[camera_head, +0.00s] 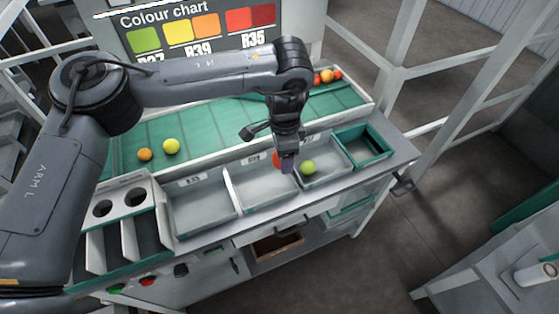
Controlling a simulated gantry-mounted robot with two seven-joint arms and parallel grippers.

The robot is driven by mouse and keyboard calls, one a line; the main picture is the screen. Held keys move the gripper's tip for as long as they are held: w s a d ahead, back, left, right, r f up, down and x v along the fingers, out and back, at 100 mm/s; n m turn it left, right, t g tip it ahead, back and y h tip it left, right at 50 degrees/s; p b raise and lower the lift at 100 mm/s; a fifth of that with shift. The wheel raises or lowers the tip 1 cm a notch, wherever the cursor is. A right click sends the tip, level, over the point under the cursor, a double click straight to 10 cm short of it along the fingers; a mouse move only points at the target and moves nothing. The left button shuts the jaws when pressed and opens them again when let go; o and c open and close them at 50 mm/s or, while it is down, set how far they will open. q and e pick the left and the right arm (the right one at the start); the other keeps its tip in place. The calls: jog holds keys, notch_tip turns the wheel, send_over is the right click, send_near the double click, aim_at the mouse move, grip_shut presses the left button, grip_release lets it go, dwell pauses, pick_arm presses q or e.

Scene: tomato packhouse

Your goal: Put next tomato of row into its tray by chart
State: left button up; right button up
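My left gripper (284,162) points down over the middle grey tray (262,190), near its wall with the tray to the right. A red tomato (276,158) shows at its fingers, partly hidden by the near finger; it looks held between them, above the tray floor. A green tomato (308,167) lies in the right grey tray (328,176). The left grey tray (203,207) is empty. An orange tomato (145,155) and a yellow tomato (171,146) sit on the green sloped bed (215,122). The colour chart (198,30) pairs colour swatches with R-numbers. My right gripper is out of view.
Several red and orange tomatoes (326,76) lie at the bed's far right end. A green-rimmed crate (362,146) stands right of the trays, and a white holder with round holes (122,205) stands left. White frame posts (393,70) rise beyond the bench. Small tray labels are hard to read.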

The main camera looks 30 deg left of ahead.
pick_arm(q)
jog(key=w+r+m+p, duration=0.2)
jog(key=r+m, duration=0.1)
jog(key=shift+w+d, duration=0.2)
jog(key=a+r+m+p, duration=0.2)
jog(key=a+m+p, duration=0.3)
jog(key=p, duration=0.7)
jog(key=s+a+f+n+p, duration=0.1)
jog(key=s+a+f+p, duration=0.2)
jog(key=s+a+p, duration=0.75)
jog(key=s+a+f+n+p, duration=0.1)
jog(key=s+a+f+p, duration=0.5)
jog(key=s, duration=0.7)
jog(key=shift+d+f+b, duration=0.2)
jog(key=shift+f+b, duration=1.1)
jog(key=shift+f, duration=0.05)
jog(key=shift+d+f+b, duration=0.25)
jog(key=shift+f+b, duration=1.1)
jog(key=shift+f, duration=0.05)
jog(key=shift+d+f+b, duration=0.2)
jog(key=shift+f+b, duration=1.1)
jog(key=shift+f, duration=0.05)
jog(key=shift+f+b, duration=0.3)
jog(key=shift+f, duration=0.2)
jog(key=o, duration=0.8)
